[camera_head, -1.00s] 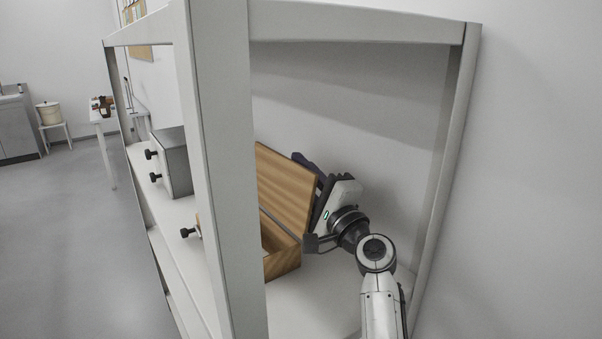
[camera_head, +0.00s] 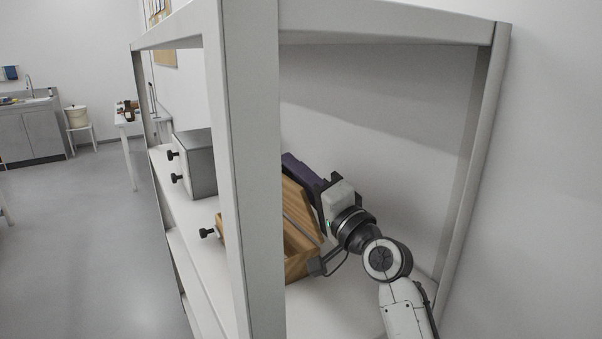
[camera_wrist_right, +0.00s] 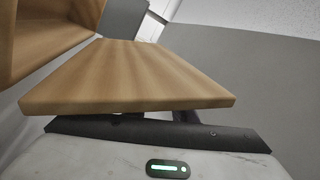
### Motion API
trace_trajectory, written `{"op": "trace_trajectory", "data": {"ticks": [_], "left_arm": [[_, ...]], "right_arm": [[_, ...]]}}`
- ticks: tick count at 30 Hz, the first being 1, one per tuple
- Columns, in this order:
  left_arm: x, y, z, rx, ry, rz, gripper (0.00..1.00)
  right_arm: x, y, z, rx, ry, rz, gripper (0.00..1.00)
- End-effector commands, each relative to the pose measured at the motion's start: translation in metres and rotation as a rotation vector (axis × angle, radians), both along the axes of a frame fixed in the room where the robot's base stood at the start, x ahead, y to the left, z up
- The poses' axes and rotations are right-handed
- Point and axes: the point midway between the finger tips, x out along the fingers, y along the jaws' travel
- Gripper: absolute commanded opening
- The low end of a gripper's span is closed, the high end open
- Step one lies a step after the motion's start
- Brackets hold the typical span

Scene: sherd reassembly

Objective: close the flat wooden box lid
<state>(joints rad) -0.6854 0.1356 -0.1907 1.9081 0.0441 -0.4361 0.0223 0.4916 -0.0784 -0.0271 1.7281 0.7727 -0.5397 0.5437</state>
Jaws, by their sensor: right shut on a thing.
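The wooden box (camera_head: 302,262) stands on the shelf, partly hidden behind the shelf's front post. Its flat lid (camera_head: 301,208) is partly raised and slants over the box, with a gap between them. In the right wrist view the lid (camera_wrist_right: 125,78) fills the middle, and part of the box (camera_wrist_right: 45,35) shows at upper left. My right gripper (camera_head: 304,175) is at the lid's back side and shut on the lid. Its fingertips are mostly hidden behind the lid in the right wrist view. My left gripper is not in view.
The shelf's front post (camera_head: 250,170) stands close to the box. A grey box (camera_head: 197,160) with black knobs is further left on the shelf board (camera_head: 335,312). The shelf's right post (camera_head: 474,150) is beside my right arm. Bare board shows in front of the box.

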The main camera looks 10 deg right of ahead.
Motion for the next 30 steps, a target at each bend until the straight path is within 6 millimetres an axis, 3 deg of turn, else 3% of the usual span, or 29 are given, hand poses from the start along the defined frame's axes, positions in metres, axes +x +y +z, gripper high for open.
{"op": "trace_trajectory", "data": {"ticks": [14, 15, 18, 30], "left_arm": [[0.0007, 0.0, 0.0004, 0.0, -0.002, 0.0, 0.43], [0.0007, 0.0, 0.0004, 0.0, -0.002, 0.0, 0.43], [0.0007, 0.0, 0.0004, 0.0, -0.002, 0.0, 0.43], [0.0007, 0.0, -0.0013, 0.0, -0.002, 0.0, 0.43]], "right_arm": [[-0.0006, 0.0016, 0.0006, -0.016, -0.007, 0.0, 0.0], [-0.0006, 0.0016, 0.0006, -0.016, -0.007, 0.0, 0.29], [-0.0005, 0.0015, 0.0006, -0.015, -0.006, 0.0, 0.42], [-0.0098, -0.0034, -0.0033, -0.016, -0.007, -0.001, 0.42]]}}
